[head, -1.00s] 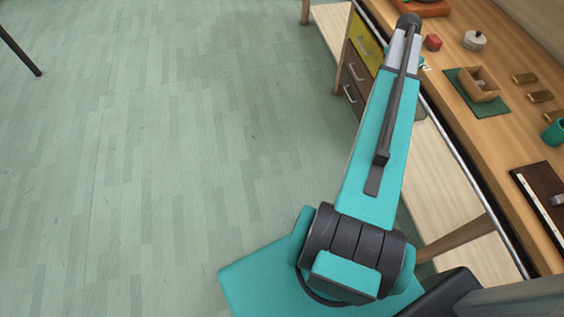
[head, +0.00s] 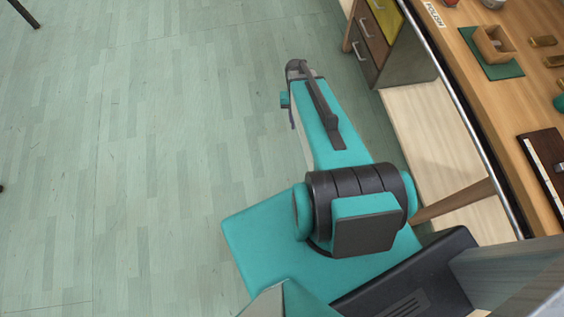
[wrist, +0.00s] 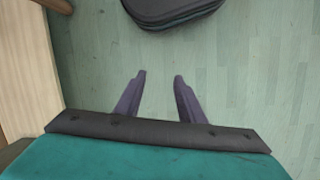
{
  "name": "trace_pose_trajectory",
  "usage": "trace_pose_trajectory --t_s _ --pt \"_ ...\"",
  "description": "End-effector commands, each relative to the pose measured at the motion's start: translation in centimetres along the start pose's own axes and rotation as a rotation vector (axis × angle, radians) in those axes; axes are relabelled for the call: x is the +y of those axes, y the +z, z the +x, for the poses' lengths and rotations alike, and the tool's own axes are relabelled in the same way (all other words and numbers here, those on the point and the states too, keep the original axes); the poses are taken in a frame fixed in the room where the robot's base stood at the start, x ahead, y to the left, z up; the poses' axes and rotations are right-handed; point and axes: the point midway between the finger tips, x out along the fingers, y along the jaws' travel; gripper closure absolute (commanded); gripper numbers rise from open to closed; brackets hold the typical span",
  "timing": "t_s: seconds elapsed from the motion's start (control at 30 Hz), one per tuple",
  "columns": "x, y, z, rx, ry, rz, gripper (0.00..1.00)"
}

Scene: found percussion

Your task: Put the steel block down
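My gripper (wrist: 158,75) is open in the wrist view, its two purple fingers apart with nothing between them. It hangs over the pale green floor, off the left side of the workbench. In the head view my arm hides most of it. I cannot make out the steel block for certain in any view. A small grey piece (head: 560,167) sits on a dark board (head: 536,145) at the right edge of the head view, partly cut off; I cannot tell what it is.
The workbench (head: 455,55) runs along the right. It bears a wooden box (head: 493,43) on a green mat (head: 510,70), brass-coloured pieces (head: 543,41) and a "POLISH" label (head: 434,14). Drawers (head: 380,30) stand below. A dark rounded thing (wrist: 170,8) is ahead in the wrist view. Floor at left is open.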

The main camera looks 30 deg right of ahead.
Motion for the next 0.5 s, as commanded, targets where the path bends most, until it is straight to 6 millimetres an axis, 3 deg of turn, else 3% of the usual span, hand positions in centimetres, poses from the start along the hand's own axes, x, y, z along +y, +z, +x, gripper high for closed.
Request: trace_pose_trajectory --t_s 0.03,0.2,0.5 --pt "-1.3 2.0 1.2 -0.020 0.007 -0.048 0.65" --pt "-4.4 7.6 4.8 -0.080 0.024 -0.191 0.65" --pt "-7.0 17.0 9.7 -0.179 0.059 -0.416 0.65"
